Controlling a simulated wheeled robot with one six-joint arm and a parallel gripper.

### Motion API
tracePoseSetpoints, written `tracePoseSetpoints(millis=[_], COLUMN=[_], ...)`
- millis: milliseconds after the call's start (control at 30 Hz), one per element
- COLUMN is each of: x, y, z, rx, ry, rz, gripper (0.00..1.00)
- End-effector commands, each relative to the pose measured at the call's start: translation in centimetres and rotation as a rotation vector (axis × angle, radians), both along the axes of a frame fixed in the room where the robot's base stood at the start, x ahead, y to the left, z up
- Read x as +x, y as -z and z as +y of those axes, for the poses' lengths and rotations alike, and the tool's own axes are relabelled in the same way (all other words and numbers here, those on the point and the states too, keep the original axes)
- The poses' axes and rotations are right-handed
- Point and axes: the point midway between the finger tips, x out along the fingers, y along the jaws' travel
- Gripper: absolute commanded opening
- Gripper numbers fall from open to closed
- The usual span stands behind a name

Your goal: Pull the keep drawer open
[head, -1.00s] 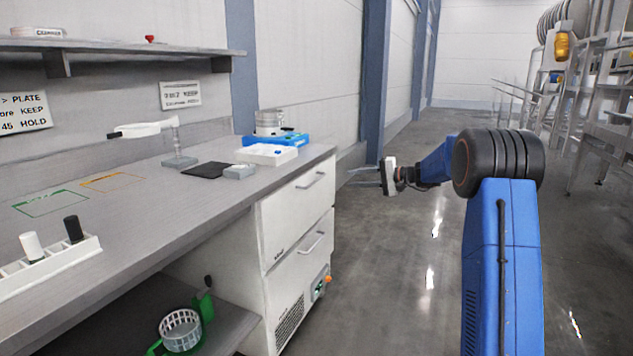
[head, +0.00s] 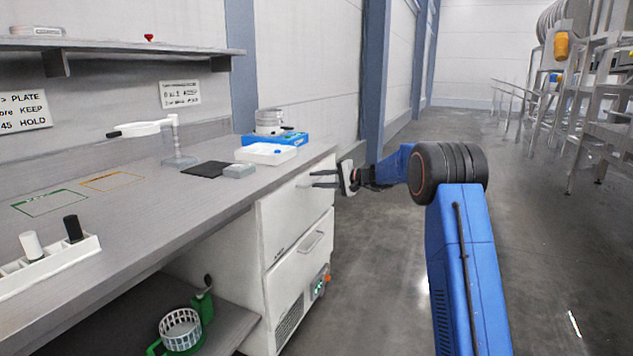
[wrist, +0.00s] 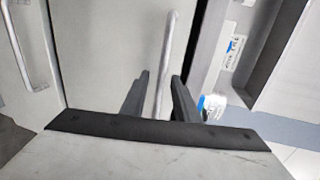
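The white cabinet under the bench has two drawers, an upper drawer (head: 290,220) and a lower drawer (head: 295,270); both look shut. Their small labels are too small to read, so I cannot tell which is the keep drawer. My gripper (head: 313,179) is at the upper drawer's bar handle, which it partly hides in the head view. In the wrist view the upper handle (wrist: 165,60) runs between the two dark fingers of my gripper (wrist: 158,100). The fingers look apart, one on each side of the bar; contact is not clear.
The lower drawer's handle (head: 312,243) is free; it also shows in the wrist view (wrist: 33,45). A white tray (head: 265,154), a blue tray (head: 292,139) and a grey block (head: 239,171) stand on the bench above. The floor (head: 385,260) right of the cabinet is clear.

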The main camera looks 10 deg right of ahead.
Motion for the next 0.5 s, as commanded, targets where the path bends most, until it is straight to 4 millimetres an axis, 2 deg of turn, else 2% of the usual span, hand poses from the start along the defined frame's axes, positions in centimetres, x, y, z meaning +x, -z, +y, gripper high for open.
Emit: tracePoseSetpoints(millis=[433,500], x=[0.54,0.54], y=[0.2,0.2], z=[0.72,0.72], rx=[0.0,0.0], ry=[0.001,0.001], rz=[0.0,0.0], gripper=[0.28,0.11])
